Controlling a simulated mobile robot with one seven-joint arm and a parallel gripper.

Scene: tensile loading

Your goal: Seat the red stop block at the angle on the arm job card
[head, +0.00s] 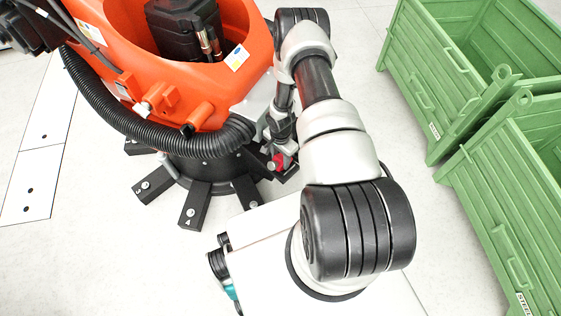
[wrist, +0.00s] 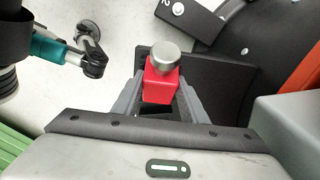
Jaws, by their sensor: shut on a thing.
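The red stop block (wrist: 162,82) has a round silver knob on top. In the wrist view it sits between the two grey fingers of my gripper (wrist: 160,92), which are shut on it. A black bar or plate lies beneath and behind the block; I cannot tell if they touch. In the head view the block (head: 275,163) shows as a small red patch beside the black base (head: 212,172) of the orange arm (head: 190,75), partly hidden by my gripper. The base has black spokes with silver bolts; 3 and 4 are legible on two. No job card is readable.
Two green steel crates (head: 470,70) stand at the right. A thick black corrugated hose (head: 130,115) loops around the orange arm. A white panel with black dots (head: 40,150) lies on the floor at left. Pale floor is clear at lower left.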

